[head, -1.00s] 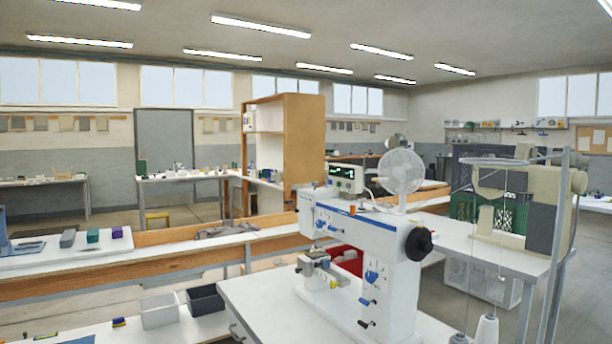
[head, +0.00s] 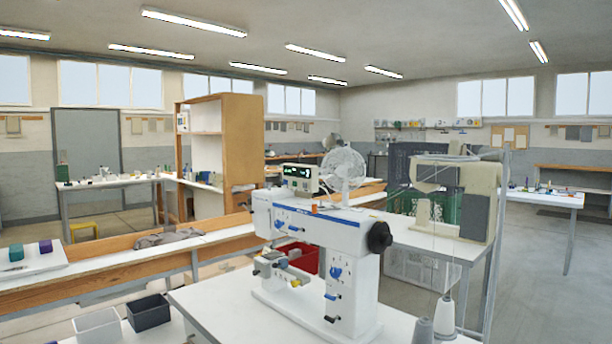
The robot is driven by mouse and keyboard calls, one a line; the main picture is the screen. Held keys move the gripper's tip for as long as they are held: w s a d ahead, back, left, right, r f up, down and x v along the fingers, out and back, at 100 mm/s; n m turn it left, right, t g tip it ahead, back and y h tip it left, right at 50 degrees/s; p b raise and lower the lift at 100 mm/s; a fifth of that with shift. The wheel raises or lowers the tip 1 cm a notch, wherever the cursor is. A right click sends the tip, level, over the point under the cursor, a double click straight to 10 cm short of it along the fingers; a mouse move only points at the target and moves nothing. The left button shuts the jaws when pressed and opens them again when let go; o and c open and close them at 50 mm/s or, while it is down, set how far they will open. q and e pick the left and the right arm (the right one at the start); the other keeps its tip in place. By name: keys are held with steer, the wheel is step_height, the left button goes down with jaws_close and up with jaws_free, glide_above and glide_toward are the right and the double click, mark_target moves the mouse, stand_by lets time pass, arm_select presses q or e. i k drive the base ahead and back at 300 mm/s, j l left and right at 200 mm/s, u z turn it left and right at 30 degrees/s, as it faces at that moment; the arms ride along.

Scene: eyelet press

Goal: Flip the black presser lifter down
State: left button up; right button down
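The white eyelet press (head: 325,236) stands on a white table in the lower middle of the head view, with a black handwheel (head: 379,236) at its right end. A small black lever (head: 332,319), which looks like the presser lifter, sticks out low on the front of its column. Blue-tipped levers sit above it, one (head: 332,296) just above and a larger blue knob (head: 335,273) higher up. The black lever is too small to tell its exact tilt. Neither of my grippers is in view.
A thread stand with cones (head: 445,318) stands right of the press. A red bin (head: 298,256) is behind the press. Open floor lies at the right.

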mark_target(244, 204)
steer(key=i+j, duration=0.25)
steer(key=i+j+z, duration=0.15)
steer(key=i+j, duration=0.4)
steer(key=j, duration=0.2)
steer(key=i+j+z, duration=0.1)
steer(key=i+j, duration=0.4)
steer(key=j, duration=0.2)
steer(key=i+j+z, duration=0.15)
steer(key=i+j, duration=0.3)
steer(key=j, duration=0.3)
steer(key=i+j+z, duration=0.1)
steer(key=i+j, duration=0.15)
steer(key=j, duration=0.15)
